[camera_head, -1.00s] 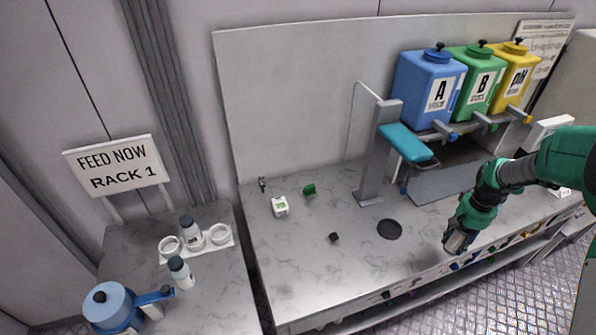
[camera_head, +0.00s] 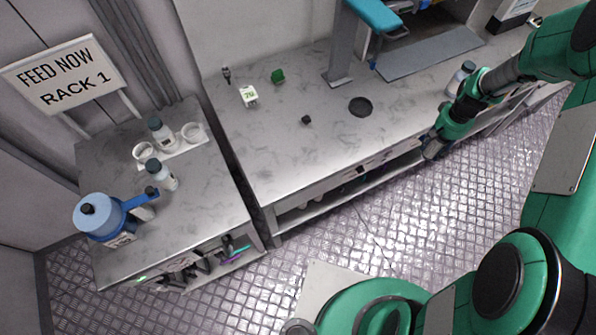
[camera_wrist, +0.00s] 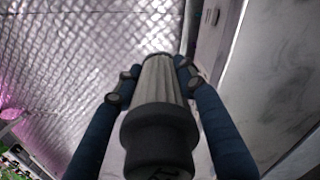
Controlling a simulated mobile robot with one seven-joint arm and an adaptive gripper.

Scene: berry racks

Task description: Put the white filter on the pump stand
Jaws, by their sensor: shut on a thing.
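My gripper (camera_wrist: 155,78) is shut on a pale grey-white ribbed cylinder with a black end cap, which looks like the white filter (camera_wrist: 165,80). The blue fingers lie along both sides of it. In the head view my gripper (camera_head: 434,146) hangs at the front edge of the long bench, right of centre, with the filter mostly hidden by the hand. I cannot tell for sure which thing is the pump stand. A blue round-bodied device with a side arm (camera_head: 103,212) stands on the left table.
The long marbled bench (camera_head: 300,165) holds a small white box (camera_head: 248,96), a green piece (camera_head: 278,76), a small black piece (camera_head: 306,119) and a dark disc (camera_head: 360,106). Bottles and white cups stand on the left table (camera_head: 190,205). A gap separates the tables. Metal floor (camera_head: 350,225) is open in front.

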